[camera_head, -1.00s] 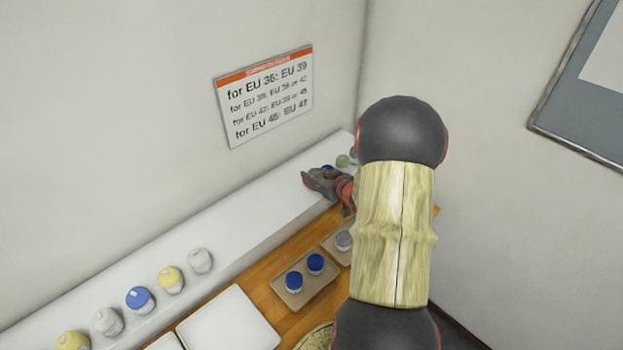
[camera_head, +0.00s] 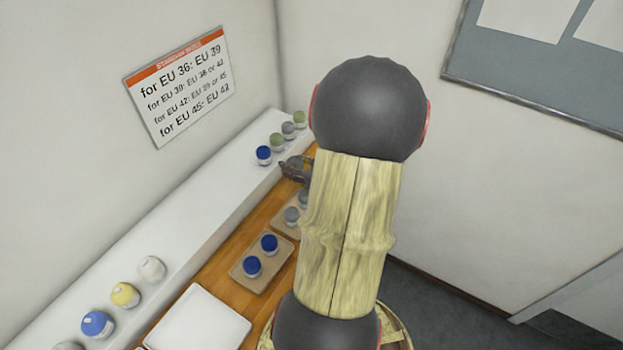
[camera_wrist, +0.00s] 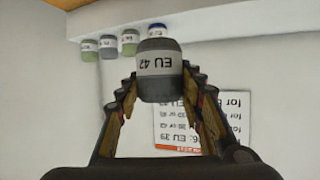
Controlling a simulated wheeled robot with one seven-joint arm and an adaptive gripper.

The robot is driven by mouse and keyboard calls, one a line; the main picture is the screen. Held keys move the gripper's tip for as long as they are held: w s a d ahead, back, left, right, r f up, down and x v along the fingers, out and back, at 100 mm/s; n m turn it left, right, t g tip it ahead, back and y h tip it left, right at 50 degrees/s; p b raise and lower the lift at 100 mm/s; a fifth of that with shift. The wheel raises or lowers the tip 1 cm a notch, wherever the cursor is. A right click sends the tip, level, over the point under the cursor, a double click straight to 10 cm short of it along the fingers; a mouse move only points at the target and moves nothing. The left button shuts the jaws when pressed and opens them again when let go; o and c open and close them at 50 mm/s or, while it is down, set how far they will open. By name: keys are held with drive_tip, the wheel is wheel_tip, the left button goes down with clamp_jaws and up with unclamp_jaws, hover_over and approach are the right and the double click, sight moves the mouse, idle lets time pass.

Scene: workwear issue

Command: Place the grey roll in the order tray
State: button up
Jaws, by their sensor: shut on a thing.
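My gripper (camera_head: 287,168) is shut on a grey roll (camera_wrist: 158,72) labelled EU 42, which shows upside down between the fingers in the wrist view. In the head view my gripper is beside the far end of the white shelf, and the held roll cannot be made out there. A white tray (camera_head: 205,320) lies empty in front. A brown tray (camera_head: 243,272) holds two blue rolls. A farther brown tray (camera_head: 283,229) holds grey rolls and is partly hidden by my arm. No label shows which one is the order tray.
The white shelf (camera_head: 190,205) runs along the wall. Blue (camera_head: 263,154), green and grey rolls stand at its far end, and white, yellow and blue ones nearer. A size sign (camera_head: 182,88) hangs above. The wooden table (camera_head: 222,262) carries the trays.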

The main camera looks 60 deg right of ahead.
drive_tip(key=s+d+f+m+g+h+b, duration=0.25)
drive_tip(key=s+f, duration=0.35)
drive_tip(key=s, duration=0.4)
drive_tip(key=shift+t, duration=0.45)
drive_tip(key=w+d+f+b, duration=0.1)
drive_tip(key=w+d+f, duration=0.1)
drive_tip(key=d+f, duration=0.1)
drive_tip(key=w+d+f+b, duration=0.1)
drive_tip(key=w+d+f, duration=0.1)
drive_tip(key=d, duration=0.3)
drive_tip(key=w+d+f+b, duration=0.1)
drive_tip(key=w+d+f, duration=0.1)
drive_tip(key=d+f, duration=0.1)
drive_tip(key=shift+w+d+f, duration=0.15)
drive_tip(key=shift+d, duration=0.25)
drive_tip(key=shift+w+d+f, duration=0.1)
drive_tip(key=shift+d+f, duration=0.05)
drive_tip(key=shift+d, duration=0.2)
drive_tip(key=shift+w+d+f+b, duration=0.15)
drive_tip(key=shift+f+b, duration=0.1)
drive_tip(key=shift+f, duration=0.4)
drive_tip(key=shift+d+f+b, duration=0.1)
drive_tip(key=shift+f+b, duration=0.1)
drive_tip(key=shift+f, duration=0.45)
drive_tip(key=shift+w+d+f+b, duration=0.15)
drive_tip(key=shift+f+b, duration=0.1)
drive_tip(key=shift+f, duration=0.4)
drive_tip(key=shift+s, duration=0.1)
drive_tip(key=shift+f, duration=0.15)
drive_tip(key=o, duration=1.1)
